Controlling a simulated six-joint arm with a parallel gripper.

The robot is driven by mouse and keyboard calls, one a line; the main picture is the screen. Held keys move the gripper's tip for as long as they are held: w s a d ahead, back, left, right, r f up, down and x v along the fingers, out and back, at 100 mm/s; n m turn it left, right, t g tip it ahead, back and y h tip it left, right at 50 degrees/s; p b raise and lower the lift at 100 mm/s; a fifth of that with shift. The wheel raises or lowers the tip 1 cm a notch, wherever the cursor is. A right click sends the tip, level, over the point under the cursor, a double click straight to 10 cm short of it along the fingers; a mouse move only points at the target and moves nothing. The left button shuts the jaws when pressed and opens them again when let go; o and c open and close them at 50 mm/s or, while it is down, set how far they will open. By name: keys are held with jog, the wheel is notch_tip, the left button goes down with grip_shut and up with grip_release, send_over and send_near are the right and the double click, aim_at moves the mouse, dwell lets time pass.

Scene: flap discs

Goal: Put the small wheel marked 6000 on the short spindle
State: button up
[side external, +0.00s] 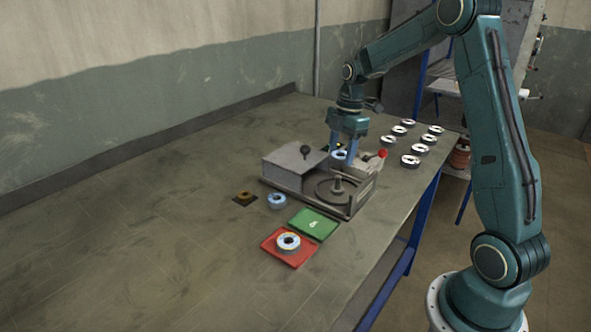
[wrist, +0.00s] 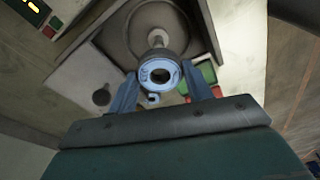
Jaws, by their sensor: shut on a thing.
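My gripper (wrist: 160,92) is shut on a small wheel (wrist: 158,72) with a pale blue face and a dark rim. In the side external view, my gripper (side external: 343,150) holds this wheel (side external: 340,155) above the machine. Its marking is too small to read. A short upright spindle (side external: 337,184) stands in the middle of a round grey plate on the machine. In the wrist view the spindle (wrist: 157,38) shows just beyond the wheel. The wheel is apart from the spindle in the side external view, up and slightly behind it.
Another blue wheel (side external: 277,201) lies on the table near a green pad (side external: 322,218). A red tray (side external: 273,252) bears a larger wheel (side external: 288,242). Several white-topped wheels (side external: 410,160) stand behind.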

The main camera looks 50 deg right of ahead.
aim_at(339, 176)
jog(key=shift+f, duration=0.1)
jog(key=shift+f, duration=1.65)
jog(key=shift+f, duration=2.6)
dwell(1.7)
jog(key=o, duration=1.3)
jog(key=shift+r, duration=3.75)
